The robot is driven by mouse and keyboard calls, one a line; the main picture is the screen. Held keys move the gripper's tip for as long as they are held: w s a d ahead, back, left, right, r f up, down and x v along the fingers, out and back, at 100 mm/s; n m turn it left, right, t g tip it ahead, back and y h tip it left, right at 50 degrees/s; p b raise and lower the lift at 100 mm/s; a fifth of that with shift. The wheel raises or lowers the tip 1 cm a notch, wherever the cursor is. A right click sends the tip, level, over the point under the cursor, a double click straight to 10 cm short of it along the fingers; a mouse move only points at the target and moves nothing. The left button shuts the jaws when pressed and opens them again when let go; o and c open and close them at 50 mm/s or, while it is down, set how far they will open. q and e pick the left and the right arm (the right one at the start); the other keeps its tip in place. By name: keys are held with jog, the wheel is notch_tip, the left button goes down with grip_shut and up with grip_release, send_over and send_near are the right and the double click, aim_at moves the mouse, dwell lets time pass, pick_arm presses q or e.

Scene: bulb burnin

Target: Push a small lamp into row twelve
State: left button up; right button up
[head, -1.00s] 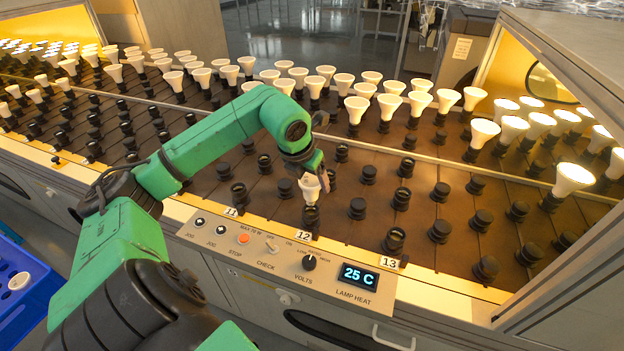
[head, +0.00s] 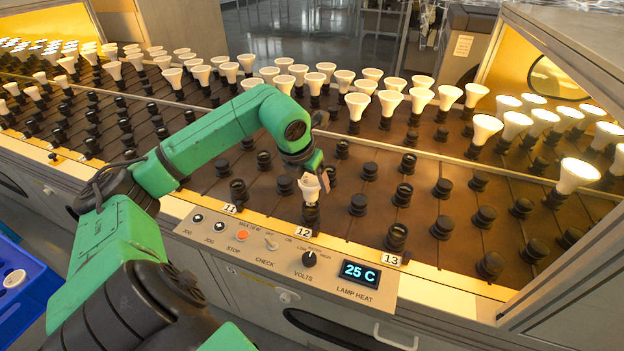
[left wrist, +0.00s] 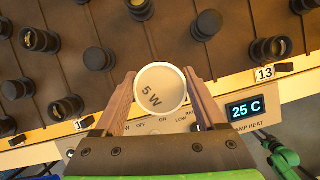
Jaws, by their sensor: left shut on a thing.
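The small lamp (head: 309,190) has a white cone-shaped head. Its round face, marked 5 W, fills the middle of the left wrist view (left wrist: 160,90). My left gripper (head: 315,176) is shut on it, with one finger on each side. The lamp is upright, directly over the front black socket (head: 310,214) of row twelve, behind the label 12 (head: 303,231). Its lower end meets the socket top in the head view; how deep it sits is hidden.
Empty sockets stand on both sides, such as the front one of row thirteen (head: 396,236). Lit lamps (head: 486,130) stand behind and to the right. The control panel (head: 290,262) in front has knobs and a display (head: 360,272) reading 25 C.

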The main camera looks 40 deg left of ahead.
pick_arm(q)
jog(key=shift+f+b, duration=1.05)
jog(key=shift+f, duration=0.15)
jog(key=o, duration=1.3)
jog(key=v, duration=1.4)
jog(key=shift+r, duration=0.3)
